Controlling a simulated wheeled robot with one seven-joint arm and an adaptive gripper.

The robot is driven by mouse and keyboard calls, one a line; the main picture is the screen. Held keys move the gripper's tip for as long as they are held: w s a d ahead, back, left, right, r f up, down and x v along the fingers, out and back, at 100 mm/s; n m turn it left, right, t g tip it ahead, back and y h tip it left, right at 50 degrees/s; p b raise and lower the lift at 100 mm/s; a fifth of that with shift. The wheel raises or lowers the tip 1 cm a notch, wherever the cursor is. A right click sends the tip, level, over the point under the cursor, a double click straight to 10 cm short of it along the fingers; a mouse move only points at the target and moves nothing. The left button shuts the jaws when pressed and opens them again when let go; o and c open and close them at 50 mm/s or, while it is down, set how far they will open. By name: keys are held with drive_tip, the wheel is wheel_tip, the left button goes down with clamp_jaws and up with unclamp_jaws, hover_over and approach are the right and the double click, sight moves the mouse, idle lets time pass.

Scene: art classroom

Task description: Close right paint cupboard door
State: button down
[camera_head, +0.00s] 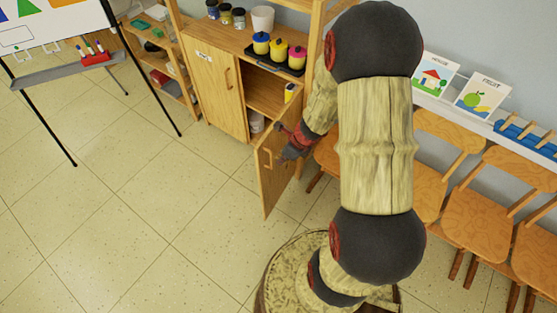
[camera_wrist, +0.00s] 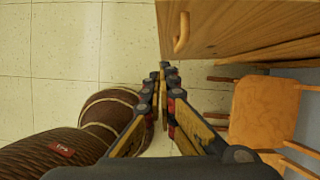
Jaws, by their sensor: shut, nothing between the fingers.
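The right paint cupboard door (camera_head: 273,185) stands swung out from the wooden cupboard in the head view, leaving the right compartment (camera_head: 265,97) open. Its wooden pull handle (camera_head: 268,158) shows on the face toward me. The left cupboard door (camera_head: 213,90) is closed. My gripper (camera_head: 285,155) is shut and empty, at the upper part of the right door, to the right of its handle. In the wrist view the fingertips (camera_wrist: 164,68) lie close to the door panel (camera_wrist: 230,25), just below the handle (camera_wrist: 182,32). I cannot tell whether they touch the door.
A tray of paint pots (camera_head: 275,55) and a white cup (camera_head: 262,18) stand on the cupboard top. Wooden chairs (camera_head: 480,225) line the wall at right. Open tiled floor (camera_head: 130,190) lies to the left.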

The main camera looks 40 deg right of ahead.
drive_tip(key=w+a+f+b, duration=0.3)
drive_tip(key=w+f, duration=0.3)
drive_tip(key=shift+f, duration=0.4)
